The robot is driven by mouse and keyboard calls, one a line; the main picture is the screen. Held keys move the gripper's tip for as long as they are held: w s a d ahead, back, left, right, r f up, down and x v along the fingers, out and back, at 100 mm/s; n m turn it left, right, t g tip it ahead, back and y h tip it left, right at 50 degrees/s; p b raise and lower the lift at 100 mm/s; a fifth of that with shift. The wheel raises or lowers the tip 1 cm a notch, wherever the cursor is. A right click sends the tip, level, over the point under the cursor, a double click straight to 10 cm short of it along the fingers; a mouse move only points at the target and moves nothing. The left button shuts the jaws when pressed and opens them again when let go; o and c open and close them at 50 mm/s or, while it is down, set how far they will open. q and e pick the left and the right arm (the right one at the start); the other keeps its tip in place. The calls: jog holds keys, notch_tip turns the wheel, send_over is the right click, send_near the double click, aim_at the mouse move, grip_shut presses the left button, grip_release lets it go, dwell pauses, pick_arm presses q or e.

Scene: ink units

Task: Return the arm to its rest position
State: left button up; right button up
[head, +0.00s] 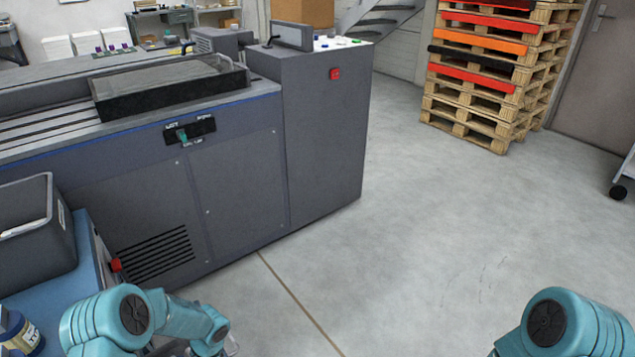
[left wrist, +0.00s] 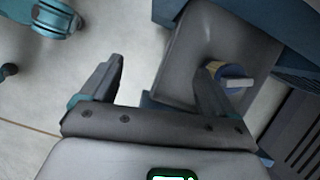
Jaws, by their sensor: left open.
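My left arm (head: 150,320) comes in at the bottom left of the head view, bent, with its gripper end cut off by the lower edge. In the left wrist view my left gripper (left wrist: 157,85) is open, its two dark fingers wide apart with nothing between them. My right arm (head: 565,325) shows only as a teal joint at the bottom right of the head view; its gripper is out of the picture.
A blue-topped stand (head: 85,285) with a grey bin (head: 38,235) and a jar (head: 20,335) is beside my left arm. Stacked pallets (head: 490,110) are at the back right. The middle floor is clear.

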pick_arm(q)
jog(key=s+d+r+n+t+h, duration=0.1)
jog(key=s+d+n+t+h, duration=0.1)
jog(key=s+d+n+h, duration=0.45)
jog(key=s+d+r+n+t+h, duration=0.1)
jog(key=s+d+n+t, duration=0.15)
jog(key=s+d, duration=0.75)
notch_tip(320, 180, up, 28)
jog(key=w+d+p, duration=0.1)
jog(key=d+p, duration=0.1)
jog(key=p, duration=2.6)
jog(key=shift+w+d+r+n+g+y, duration=0.2)
jog(key=shift+w+r+n+g+y, duration=0.1)
jog(key=shift+n+g+y, duration=0.1)
pick_arm(e)
notch_tip(320, 180, up, 28)
jog(key=shift+s, duration=0.4)
pick_arm(q)
jog(key=shift+f, duration=0.1)
jog(key=c, duration=0.9)
jog(key=shift+a, duration=0.1)
jog(key=shift+s+a, duration=0.1)
pick_arm(e)
jog(key=shift+w+a, duration=0.1)
